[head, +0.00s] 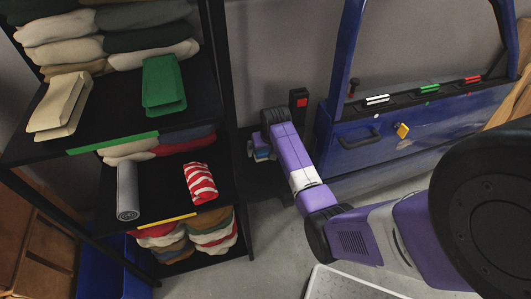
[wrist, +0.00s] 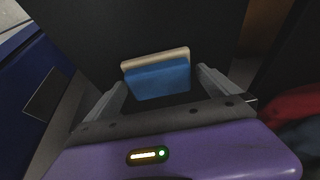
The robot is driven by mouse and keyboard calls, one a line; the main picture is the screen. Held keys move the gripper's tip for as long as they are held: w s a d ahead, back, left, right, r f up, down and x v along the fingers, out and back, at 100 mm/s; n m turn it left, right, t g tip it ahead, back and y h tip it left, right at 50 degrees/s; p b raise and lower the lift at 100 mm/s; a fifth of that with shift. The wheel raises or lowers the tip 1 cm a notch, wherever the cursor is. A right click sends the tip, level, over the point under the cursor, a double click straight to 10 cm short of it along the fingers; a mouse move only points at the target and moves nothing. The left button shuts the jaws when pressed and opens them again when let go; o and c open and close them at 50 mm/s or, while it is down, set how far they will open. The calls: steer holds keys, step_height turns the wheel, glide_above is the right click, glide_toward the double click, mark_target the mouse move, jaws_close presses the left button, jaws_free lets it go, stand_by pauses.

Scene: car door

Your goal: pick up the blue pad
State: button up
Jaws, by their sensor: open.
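The blue pad (wrist: 158,82) lies ahead of my gripper in the wrist view, on a dark surface. It has a blue face and a beige strip along its far edge. My gripper (wrist: 160,88) is open, one finger to the left of the pad and one to the right. I cannot tell whether either finger touches it. In the head view my purple arm reaches to the gap between the shelf and the car door. A small bluish patch (head: 262,152) shows below its end there, and most of the gripper is hidden.
A black shelf (head: 105,128) with folded cloths, a grey cylinder (head: 128,190) and a red-striped cloth (head: 200,183) stands left of my arm. The blue car door (head: 440,118) stands to the right. A red button box (head: 299,100) is behind my arm.

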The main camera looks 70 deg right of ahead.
steer(key=c, duration=1.3)
steer(key=shift+o, duration=0.2)
step_height(320, 180, up, 20)
steer(key=p, duration=0.2)
steer(key=shift+p, duration=0.3)
